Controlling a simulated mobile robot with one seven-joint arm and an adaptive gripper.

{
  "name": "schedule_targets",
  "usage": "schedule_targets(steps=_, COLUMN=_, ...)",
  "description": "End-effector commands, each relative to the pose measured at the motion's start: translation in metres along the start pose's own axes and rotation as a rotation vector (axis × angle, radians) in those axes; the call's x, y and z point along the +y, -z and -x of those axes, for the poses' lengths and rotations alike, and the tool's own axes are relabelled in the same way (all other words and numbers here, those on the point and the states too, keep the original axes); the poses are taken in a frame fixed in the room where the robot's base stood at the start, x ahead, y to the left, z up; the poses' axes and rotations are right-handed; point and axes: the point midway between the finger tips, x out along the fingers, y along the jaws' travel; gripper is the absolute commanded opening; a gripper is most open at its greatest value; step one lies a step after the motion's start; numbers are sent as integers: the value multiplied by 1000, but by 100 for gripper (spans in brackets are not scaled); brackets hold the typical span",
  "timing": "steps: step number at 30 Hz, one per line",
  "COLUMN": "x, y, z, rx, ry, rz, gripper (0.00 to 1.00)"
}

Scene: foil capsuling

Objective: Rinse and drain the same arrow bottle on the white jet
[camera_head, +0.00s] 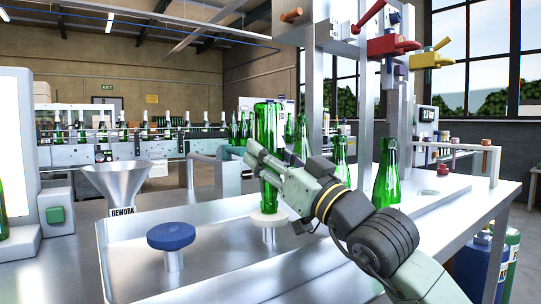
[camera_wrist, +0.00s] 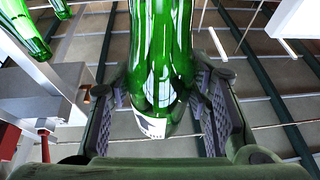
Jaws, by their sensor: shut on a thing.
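The green arrow bottle (camera_head: 266,128) is upside down in my gripper (camera_head: 268,165), with its base up and its neck pointing down. Its neck is just above or at the white jet (camera_head: 268,218); I cannot tell whether they touch. In the wrist view the bottle (camera_wrist: 165,50) stands between the two dark finger pads, and a white label with a dark arrow-like mark (camera_wrist: 150,124) shows on it. My gripper (camera_wrist: 160,110) is shut on the bottle. The white jet rises on a short metal post from the steel tray (camera_head: 215,270).
A blue jet (camera_head: 171,236) stands left of the white one in the tray. A funnel marked REWORK (camera_head: 118,182) is at the left. Green bottles (camera_head: 387,175) stand on the bench to the right, below red (camera_head: 392,45) and yellow (camera_head: 432,55) levers. A bottle conveyor (camera_head: 120,150) runs behind.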

Motion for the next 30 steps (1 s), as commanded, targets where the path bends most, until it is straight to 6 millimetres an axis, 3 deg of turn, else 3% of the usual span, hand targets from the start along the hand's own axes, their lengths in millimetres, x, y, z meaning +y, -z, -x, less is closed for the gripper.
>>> schedule_targets(steps=30, x=0, y=28, z=-12, rx=1, ry=0, rz=0, gripper=4)
